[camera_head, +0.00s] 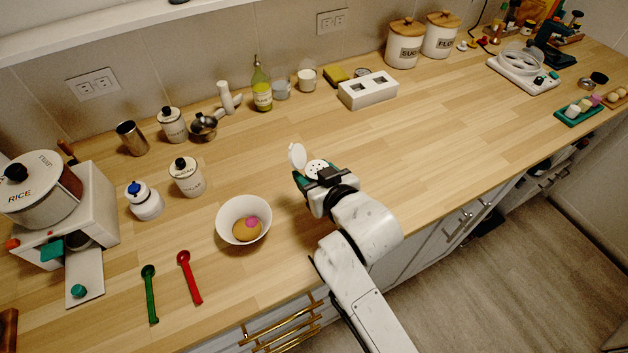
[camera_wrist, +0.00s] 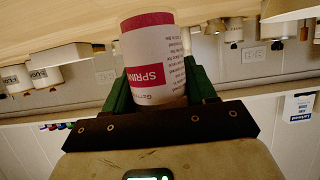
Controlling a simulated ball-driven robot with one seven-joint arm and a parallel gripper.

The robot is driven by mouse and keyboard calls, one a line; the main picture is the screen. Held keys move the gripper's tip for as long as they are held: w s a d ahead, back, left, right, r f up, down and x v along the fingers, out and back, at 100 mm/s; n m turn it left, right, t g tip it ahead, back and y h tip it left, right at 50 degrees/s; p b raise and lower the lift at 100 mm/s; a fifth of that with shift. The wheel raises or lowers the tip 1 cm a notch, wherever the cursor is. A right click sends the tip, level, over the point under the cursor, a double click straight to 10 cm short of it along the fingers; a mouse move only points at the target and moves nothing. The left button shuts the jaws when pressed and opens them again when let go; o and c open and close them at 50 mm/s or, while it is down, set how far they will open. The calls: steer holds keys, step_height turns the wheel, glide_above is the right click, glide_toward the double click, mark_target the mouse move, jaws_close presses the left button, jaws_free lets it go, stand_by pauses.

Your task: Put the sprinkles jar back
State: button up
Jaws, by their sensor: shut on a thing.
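The sprinkles jar (camera_wrist: 152,60) has a white and pink label reading "SPRIN" in the wrist view. In the head view its white perforated top (camera_head: 316,167) shows with the flap lid (camera_head: 297,155) raised. My gripper (camera_head: 318,178) is shut on the jar, with a green finger on each side of it, also seen in the wrist view (camera_wrist: 153,85). The jar is over the counter, right of the white bowl; its lower part is hidden in the head view. A white block with two dark square openings (camera_head: 352,102) stands at the back of the counter.
The white bowl (camera_head: 225,217) holds a yellow-brown item and a pink one. A green spoon (camera_head: 151,295) and red spoon (camera_head: 189,277) lie left of it. Bottle (camera_head: 262,90), canisters (camera_head: 403,50) and small jars (camera_head: 186,178) line the back and left. The wooden counter right of my gripper is clear.

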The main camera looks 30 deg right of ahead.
steer(key=shift+w+f+p, duration=0.15)
steer(key=shift+f+p, duration=0.2)
steer(key=shift+f, duration=1.4)
steer(key=shift+f, duration=0.15)
steer(key=o, duration=1.1)
steer(key=b+v, duration=0.1)
steer(key=v, duration=1.1)
steer(key=shift+r, duration=0.2)
